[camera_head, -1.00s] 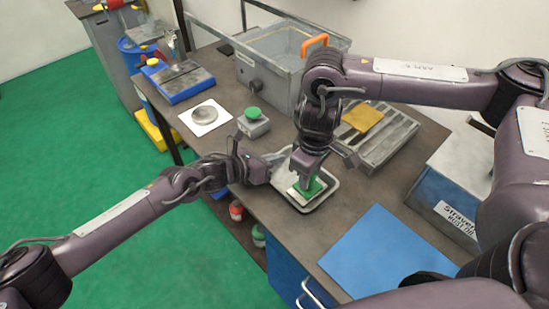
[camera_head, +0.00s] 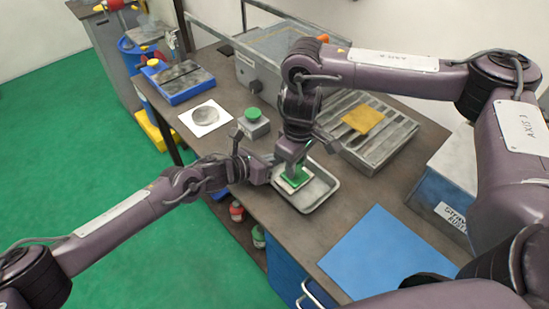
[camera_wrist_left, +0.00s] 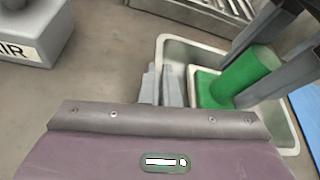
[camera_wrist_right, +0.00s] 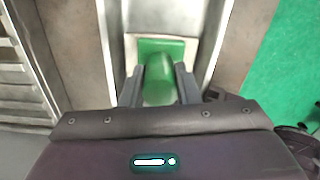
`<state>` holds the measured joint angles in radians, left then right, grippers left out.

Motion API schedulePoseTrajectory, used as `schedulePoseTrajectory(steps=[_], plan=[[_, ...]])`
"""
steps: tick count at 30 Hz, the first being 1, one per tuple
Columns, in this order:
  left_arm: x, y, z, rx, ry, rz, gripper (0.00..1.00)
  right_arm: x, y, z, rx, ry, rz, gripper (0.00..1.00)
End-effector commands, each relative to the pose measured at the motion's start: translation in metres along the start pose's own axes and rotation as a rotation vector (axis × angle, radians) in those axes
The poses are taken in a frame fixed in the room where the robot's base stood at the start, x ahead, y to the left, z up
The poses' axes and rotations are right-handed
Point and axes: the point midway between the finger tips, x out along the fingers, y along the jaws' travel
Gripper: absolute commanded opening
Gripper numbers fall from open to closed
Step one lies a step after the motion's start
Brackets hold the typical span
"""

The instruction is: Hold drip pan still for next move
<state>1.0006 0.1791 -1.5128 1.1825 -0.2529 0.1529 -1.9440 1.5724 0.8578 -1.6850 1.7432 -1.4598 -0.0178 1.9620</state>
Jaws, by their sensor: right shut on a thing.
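The drip pan (camera_head: 319,193) is a shallow grey metal tray lying on the bench. My left gripper (camera_head: 262,172) is at the pan's left rim. In the left wrist view its fingers (camera_wrist_left: 161,86) are close together, one on each side of the pan's wall (camera_wrist_left: 168,48). My right gripper (camera_head: 292,165) is shut on the green cylindrical grip of a block (camera_head: 293,180) with a green top and pale base, inside the pan. The green grip (camera_wrist_right: 159,80) shows between the fingers in the right wrist view. The block's underside is hidden.
A slotted grey rack with a yellow pad (camera_head: 362,119) stands behind the pan. A grey box with a green button (camera_head: 253,122) is behind left. A large grey bin (camera_head: 275,62) stands farther back. A blue mat (camera_head: 385,250) lies at front right.

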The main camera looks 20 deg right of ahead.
Motion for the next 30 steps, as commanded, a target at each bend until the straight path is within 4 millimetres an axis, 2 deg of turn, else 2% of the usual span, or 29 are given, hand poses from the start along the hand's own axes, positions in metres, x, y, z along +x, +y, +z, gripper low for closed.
schedulePoseTrajectory(steps=[13,30], plan=[[0.0,0.0,0.0,-0.001,0.001,0.001,0.0,-0.001,0.001,-0.002,0.001,0.001,0.0,0.1],[0.0,0.0,0.0,-0.001,0.001,0.001,0.0,0.002,-0.004,0.032,0.001,0.001,0.0,0.1]])
